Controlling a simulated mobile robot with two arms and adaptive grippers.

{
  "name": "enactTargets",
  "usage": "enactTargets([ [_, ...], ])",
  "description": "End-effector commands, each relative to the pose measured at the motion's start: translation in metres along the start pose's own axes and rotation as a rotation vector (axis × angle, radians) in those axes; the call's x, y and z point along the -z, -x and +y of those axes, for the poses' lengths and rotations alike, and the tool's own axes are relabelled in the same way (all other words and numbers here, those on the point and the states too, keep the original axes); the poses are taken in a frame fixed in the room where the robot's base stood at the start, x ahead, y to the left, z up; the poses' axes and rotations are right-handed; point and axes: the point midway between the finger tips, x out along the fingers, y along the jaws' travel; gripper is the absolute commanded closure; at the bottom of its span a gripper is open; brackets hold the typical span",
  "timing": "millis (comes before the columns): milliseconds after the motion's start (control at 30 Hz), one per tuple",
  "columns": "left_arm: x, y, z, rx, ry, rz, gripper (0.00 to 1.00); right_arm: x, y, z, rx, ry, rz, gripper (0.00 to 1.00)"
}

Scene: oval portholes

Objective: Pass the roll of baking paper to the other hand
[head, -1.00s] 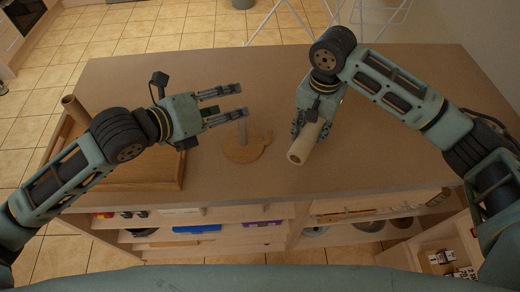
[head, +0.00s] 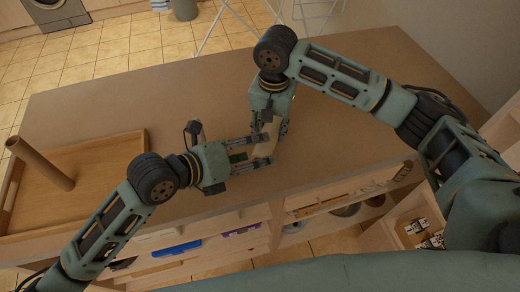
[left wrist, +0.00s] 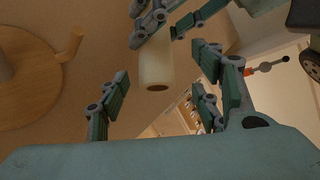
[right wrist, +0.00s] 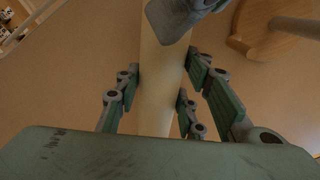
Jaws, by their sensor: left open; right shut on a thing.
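The roll of baking paper (head: 265,149) is a pale cream cylinder. My right gripper (head: 268,128) is shut on it and holds it above the table; the right wrist view shows the roll (right wrist: 160,85) between the finger pads. My left gripper (head: 254,152) is open beside the roll's lower part. In the left wrist view the roll's free end (left wrist: 156,68) lies between the spread left fingers, with gaps at both sides. In the head view the fingers of both grippers partly hide the roll.
A wooden tray (head: 85,205) with an upright brown tube (head: 42,163) is at the left. The table's right part is clear.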

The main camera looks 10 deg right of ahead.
Motion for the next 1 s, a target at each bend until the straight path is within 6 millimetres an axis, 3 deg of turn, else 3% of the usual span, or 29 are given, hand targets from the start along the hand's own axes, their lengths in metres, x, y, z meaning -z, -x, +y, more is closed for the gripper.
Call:
enactTargets([
  [100, 0.0, -0.019, -0.001, 0.001, 0.002, 0.001, 0.41, 0.0, 0.001, 0.0, 0.001, 0.0, 0.0, 0.94],
  [300, 0.0, -0.035, -0.001, 0.001, 0.001, 0.001, 0.41, 0.0, 0.0, 0.0, 0.001, 0.0, 0.0, 0.94],
  [633, 0.0, -0.038, 0.0, -0.001, -0.001, 0.0, 0.41, 0.0, 0.0, 0.0, 0.001, 0.0, 0.0, 0.94],
  [1000, 0.0, -0.038, -0.001, 0.001, -0.001, 0.0, 0.72, 0.0, 0.0, 0.0, 0.001, 0.0, 0.001, 0.94],
])
